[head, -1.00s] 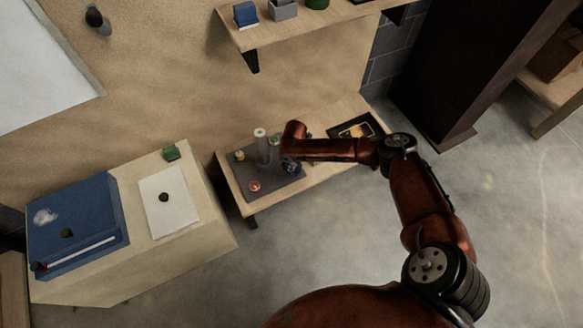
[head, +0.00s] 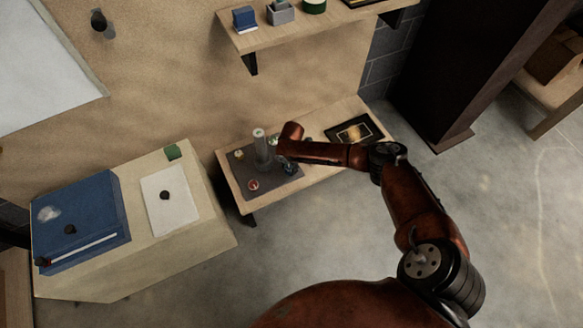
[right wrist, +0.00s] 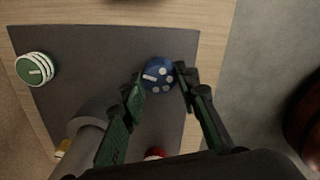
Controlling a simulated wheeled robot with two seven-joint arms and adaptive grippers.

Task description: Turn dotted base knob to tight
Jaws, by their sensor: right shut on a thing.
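The dotted base knob (right wrist: 158,76) is a blue round knob with white dots and a white pointer bar, on a dark grey base plate (right wrist: 90,60). In the right wrist view my right gripper (right wrist: 160,79) has one finger on each side of it and is shut on it. The pointer bar lies roughly sideways in that view. I see no marking for tight. In the head view the blue knob (head: 290,169) is small and partly hidden by my right arm. My left gripper is not in view.
A grey upright post (head: 261,147) stands on the plate near a green striped knob (right wrist: 36,69), a red knob (head: 253,184) and a yellow knob (head: 239,154). A black tray (head: 340,137) lies to the right on the bench. A shelf (head: 300,25) hangs above.

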